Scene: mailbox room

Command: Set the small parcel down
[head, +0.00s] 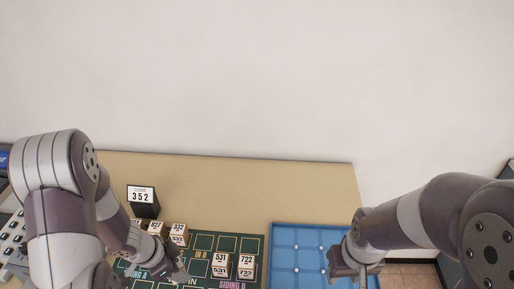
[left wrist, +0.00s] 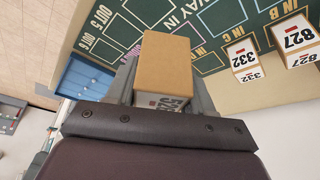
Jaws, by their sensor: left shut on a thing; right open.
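My left gripper (head: 180,276) is over the green marked mat (head: 200,243) at the bottom of the head view. In the left wrist view it is shut on a small brown parcel (left wrist: 167,62) with a partly hidden number on its white face. The parcel sits between the two fingers, over the mat near the WAY IN lettering. I cannot tell whether it touches the mat. In the head view I cannot make the held parcel out clearly. My right gripper (head: 356,268) is open and empty at the right side of the blue tray (head: 272,245).
Parcels 531 (head: 220,266) and 722 (head: 246,267) stand on the mat right of my left gripper. Parcel 332 (head: 178,230) stands behind it. Parcel 827 (left wrist: 299,42) shows in the wrist view. A black 352 code sign (head: 143,208) stands on the tan table (head: 240,190), whose back is clear.

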